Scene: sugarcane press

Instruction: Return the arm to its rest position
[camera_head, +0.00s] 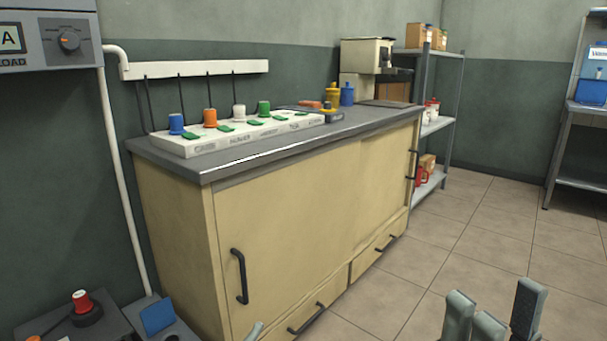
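My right gripper (493,312) rises from the bottom edge at the right, in front of the tiled floor. Its grey fingers stand apart with nothing visible held between them. The rest of my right arm is out of the picture. A small pale tip at the bottom edge, left of centre, may be part of my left gripper, but too little of it shows to be sure.
A beige cabinet (290,215) with a dark grey top fills the middle. A white rack (240,135) with coloured knobs lies on it. Shelves (450,110) stand behind, with another shelf unit (568,120) at right. Control boxes (100,325) sit lower left. Floor (460,240) between is clear.

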